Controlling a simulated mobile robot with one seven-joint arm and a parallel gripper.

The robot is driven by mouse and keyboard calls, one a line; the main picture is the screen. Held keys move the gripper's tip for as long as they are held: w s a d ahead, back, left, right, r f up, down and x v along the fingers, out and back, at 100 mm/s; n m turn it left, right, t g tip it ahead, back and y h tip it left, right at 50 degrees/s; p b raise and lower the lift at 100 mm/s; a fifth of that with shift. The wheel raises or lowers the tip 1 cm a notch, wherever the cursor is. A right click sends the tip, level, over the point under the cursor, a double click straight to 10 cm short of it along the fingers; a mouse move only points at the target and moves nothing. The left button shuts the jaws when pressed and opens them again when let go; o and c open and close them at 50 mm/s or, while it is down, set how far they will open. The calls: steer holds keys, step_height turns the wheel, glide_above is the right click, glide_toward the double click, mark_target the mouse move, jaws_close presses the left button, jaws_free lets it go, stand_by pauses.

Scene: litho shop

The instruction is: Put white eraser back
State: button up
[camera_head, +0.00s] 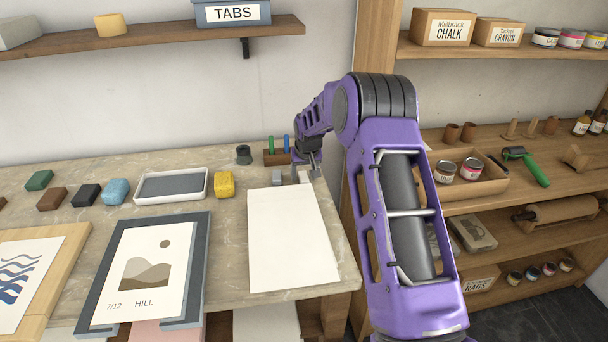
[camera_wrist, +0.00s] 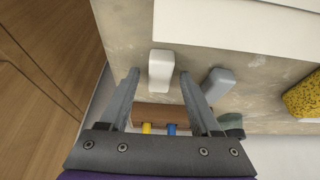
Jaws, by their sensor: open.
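The white eraser (camera_wrist: 161,70) is a small rounded block on the stone-topped bench; in the wrist view it lies ahead of and between the fingertips of my gripper (camera_wrist: 159,76). My gripper (camera_head: 308,164) is open and empty, over the bench's back right corner in the head view. The eraser shows there only as a pale patch (camera_head: 304,176), partly hidden by my gripper. A grey eraser-like block (camera_wrist: 218,85) lies beside it, just outside one finger, and also shows in the head view (camera_head: 278,177).
A wooden holder (camera_head: 270,158) with coloured sticks stands behind the blocks, next to a dark cup (camera_head: 244,154). A blank sheet (camera_head: 290,240) lies in front. A yellow sponge (camera_head: 224,184) and a tray (camera_head: 136,195) are to the left. Shelving (camera_head: 480,145) stands right.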

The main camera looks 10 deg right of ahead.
steer(key=shift+r, duration=0.3)
steer(key=v, duration=1.1)
steer(key=shift+s+r, duration=0.15)
steer(key=shift+r, duration=0.2)
